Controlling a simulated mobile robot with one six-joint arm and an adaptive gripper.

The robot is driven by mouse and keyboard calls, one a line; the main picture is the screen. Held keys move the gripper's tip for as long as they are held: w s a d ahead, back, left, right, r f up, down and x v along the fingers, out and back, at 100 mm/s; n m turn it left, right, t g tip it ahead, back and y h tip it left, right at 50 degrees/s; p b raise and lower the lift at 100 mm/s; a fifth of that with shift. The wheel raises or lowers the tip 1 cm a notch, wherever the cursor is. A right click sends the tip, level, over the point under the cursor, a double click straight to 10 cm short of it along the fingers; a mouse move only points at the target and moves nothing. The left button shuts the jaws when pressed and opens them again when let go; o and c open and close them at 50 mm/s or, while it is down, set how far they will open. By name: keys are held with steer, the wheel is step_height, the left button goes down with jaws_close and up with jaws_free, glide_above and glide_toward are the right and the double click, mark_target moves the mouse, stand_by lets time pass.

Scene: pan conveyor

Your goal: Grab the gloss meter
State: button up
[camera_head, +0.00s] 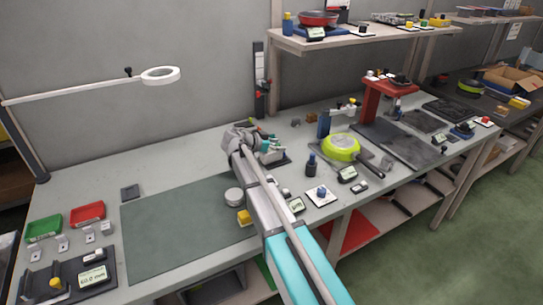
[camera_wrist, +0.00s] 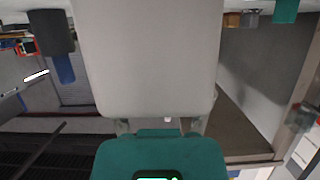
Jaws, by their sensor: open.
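I cannot tell for certain which thing is the gloss meter. Small dark instruments with pale displays lie on the bench: one beside the pan (camera_head: 347,174), one by the front edge (camera_head: 296,205), and a larger one at the left end (camera_head: 93,276). My gripper (camera_head: 274,152) is open, low over the middle of the bench near the back, left of the green pan (camera_head: 341,147). In the wrist view a large grey block fills the centre. A teal body with a dark, green-lit panel (camera_wrist: 156,177) shows below it; what it is stays unclear.
A green mat (camera_head: 180,230) covers the bench left of my arm. A dark bottle (camera_head: 312,165) stands before the pan. A shelf (camera_head: 360,38) hangs over the back right.

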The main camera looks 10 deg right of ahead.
jaws_close()
stand_by(0.3)
steer(key=shift+r, duration=0.1)
step_height(320, 180, up, 2)
steer(key=p, duration=0.2)
steer(key=shift+r+p, duration=0.25)
steer(key=shift+p, duration=0.1)
steer(key=s+d+r+p, duration=0.4)
steer(key=s+r+p, duration=0.6)
steer(key=s, duration=0.3)
steer(key=shift+s+d+r, duration=0.2)
steer(key=shift+r, duration=0.1)
stand_by(0.3)
